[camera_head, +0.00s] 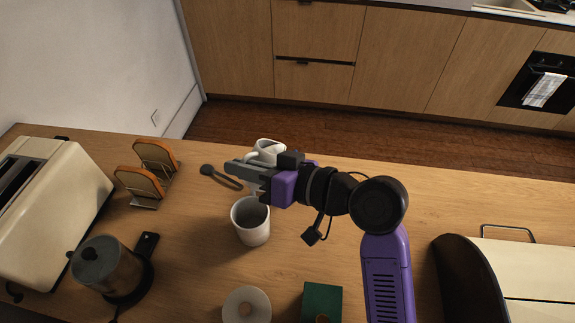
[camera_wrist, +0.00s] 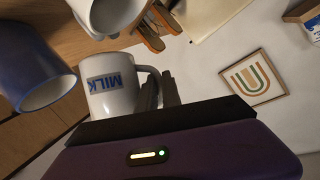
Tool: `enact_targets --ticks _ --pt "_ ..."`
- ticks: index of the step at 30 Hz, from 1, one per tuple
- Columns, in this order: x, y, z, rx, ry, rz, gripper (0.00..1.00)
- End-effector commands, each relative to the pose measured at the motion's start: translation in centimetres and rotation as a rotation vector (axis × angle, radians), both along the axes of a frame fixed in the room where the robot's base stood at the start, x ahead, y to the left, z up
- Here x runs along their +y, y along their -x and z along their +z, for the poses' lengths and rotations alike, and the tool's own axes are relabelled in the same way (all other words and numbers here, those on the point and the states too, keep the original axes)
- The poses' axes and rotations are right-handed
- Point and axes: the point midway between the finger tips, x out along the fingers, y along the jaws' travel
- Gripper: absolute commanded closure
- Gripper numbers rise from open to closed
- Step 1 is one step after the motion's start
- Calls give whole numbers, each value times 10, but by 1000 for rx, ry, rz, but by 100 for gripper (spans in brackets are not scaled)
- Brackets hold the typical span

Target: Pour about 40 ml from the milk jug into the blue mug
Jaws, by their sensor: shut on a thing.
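The milk jug (camera_wrist: 112,88), white with a blue MILK label, is held by its handle between my gripper's fingers (camera_wrist: 160,92) in the wrist view. That view is upside down; the jug looks close to upright. In the head view the white jug (camera_head: 268,147) shows just behind my gripper (camera_head: 245,170), partly hidden. The blue mug (camera_wrist: 32,62) is at the left of the wrist view, beside the jug and apart from it. I cannot make it out clearly in the head view, where my gripper may hide it. The level of milk is not visible.
A white mug (camera_head: 251,222) stands in front of my gripper. A dark spoon (camera_head: 220,176), toast rack (camera_head: 145,180), toaster (camera_head: 50,215) and moka pot (camera_head: 105,268) are to the left. A bread bin (camera_head: 500,270) is at right.

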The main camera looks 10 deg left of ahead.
Motion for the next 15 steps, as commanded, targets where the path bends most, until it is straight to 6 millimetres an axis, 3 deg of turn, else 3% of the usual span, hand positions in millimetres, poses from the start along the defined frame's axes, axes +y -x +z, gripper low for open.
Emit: enact_targets --ticks 3,15 --pt "-6 -6 10 38 -37 -3 100" --pt "-12 -14 17 102 -94 -2 100"
